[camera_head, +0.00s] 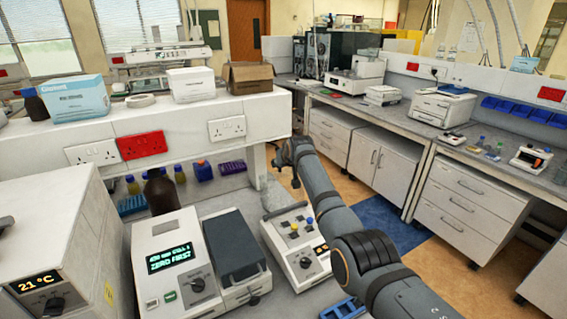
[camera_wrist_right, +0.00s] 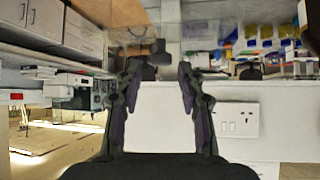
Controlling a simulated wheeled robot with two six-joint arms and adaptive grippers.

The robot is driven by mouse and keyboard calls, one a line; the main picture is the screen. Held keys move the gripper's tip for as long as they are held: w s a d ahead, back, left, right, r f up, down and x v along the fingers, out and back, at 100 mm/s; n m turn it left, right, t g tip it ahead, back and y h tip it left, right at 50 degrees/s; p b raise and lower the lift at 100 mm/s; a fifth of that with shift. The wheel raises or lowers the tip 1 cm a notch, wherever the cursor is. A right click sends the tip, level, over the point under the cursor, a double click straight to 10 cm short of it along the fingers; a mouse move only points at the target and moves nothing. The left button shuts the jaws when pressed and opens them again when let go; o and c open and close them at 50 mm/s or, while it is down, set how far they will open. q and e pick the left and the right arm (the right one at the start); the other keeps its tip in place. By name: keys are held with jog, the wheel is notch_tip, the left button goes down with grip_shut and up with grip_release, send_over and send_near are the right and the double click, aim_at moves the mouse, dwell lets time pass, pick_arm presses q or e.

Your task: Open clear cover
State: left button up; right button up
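My right gripper (camera_wrist_right: 155,75) is open and empty in the wrist view, with its two dark fingers spread apart. In the head view my right arm comes in from the bottom right, and its gripper end (camera_head: 290,153) is by the end of the raised white shelf. It is behind and above a white instrument (camera_head: 290,258) with a knob, a small display and yellow and blue parts on top. A thin dark bar (camera_head: 284,210) crosses the back of this instrument. I cannot clearly make out a clear cover. My left gripper is not in view.
A photometer (camera_head: 165,235) with a green display and a dark lid (camera_head: 234,245) stands left of the white instrument. A brown bottle (camera_head: 160,192) is behind it. A white box reading 21 °C (camera_head: 55,240) stands at far left. A blue rack (camera_head: 343,309) is at the bottom.

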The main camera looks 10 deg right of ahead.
jog(key=shift+w+f, duration=0.15)
jog(key=shift+w, duration=0.05)
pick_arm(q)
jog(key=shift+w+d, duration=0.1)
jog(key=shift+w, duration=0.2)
pick_arm(e)
jog(key=v, duration=1.2)
jog(key=shift+w, duration=0.1)
